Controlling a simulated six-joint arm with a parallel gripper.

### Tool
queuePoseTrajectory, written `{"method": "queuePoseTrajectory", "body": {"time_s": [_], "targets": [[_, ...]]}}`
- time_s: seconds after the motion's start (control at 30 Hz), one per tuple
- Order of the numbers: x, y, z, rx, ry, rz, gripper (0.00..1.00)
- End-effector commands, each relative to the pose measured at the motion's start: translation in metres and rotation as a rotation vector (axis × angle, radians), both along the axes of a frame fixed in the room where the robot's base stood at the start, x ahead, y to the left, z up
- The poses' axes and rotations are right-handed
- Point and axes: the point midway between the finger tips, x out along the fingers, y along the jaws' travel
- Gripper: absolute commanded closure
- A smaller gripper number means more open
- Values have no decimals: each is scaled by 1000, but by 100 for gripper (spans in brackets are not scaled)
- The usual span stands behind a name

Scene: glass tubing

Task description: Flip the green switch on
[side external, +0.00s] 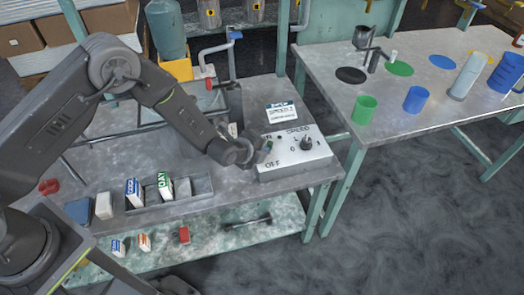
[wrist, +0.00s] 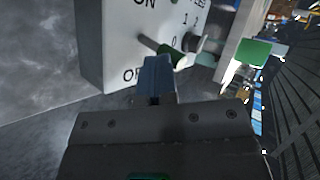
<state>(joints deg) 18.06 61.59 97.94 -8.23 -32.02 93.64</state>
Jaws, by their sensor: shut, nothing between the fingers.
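The white control box (side external: 292,160) sits on the near right corner of the workbench, with ON, OFF and SPEED lettering and a dark knob (side external: 306,143). The green switch (side external: 268,146) is a short lever on the left part of its face. In the wrist view the lever (wrist: 165,51) sticks out from the face between the ON and OFF marks, with the knob (wrist: 190,41) beyond it. My gripper (side external: 260,157) is shut and empty at the OFF side of the lever. In the wrist view its fingertips (wrist: 156,62) are close to the lever; I cannot tell whether they touch.
A sign (side external: 282,112) stands behind the box. A metal tray (side external: 170,193) with small cartons lies to the left on the bench. A second table (side external: 425,125) at the right carries a green cup (side external: 364,109), a blue cup (side external: 415,99) and other vessels. Open floor lies in front.

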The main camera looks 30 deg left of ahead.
Motion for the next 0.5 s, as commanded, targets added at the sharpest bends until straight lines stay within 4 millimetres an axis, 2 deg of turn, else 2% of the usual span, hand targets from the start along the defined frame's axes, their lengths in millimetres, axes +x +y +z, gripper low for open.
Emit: {"method": "queuePoseTrajectory", "body": {"time_s": [0.5], "targets": [[15, 15, 6, -2, -4, 2, 100]]}}
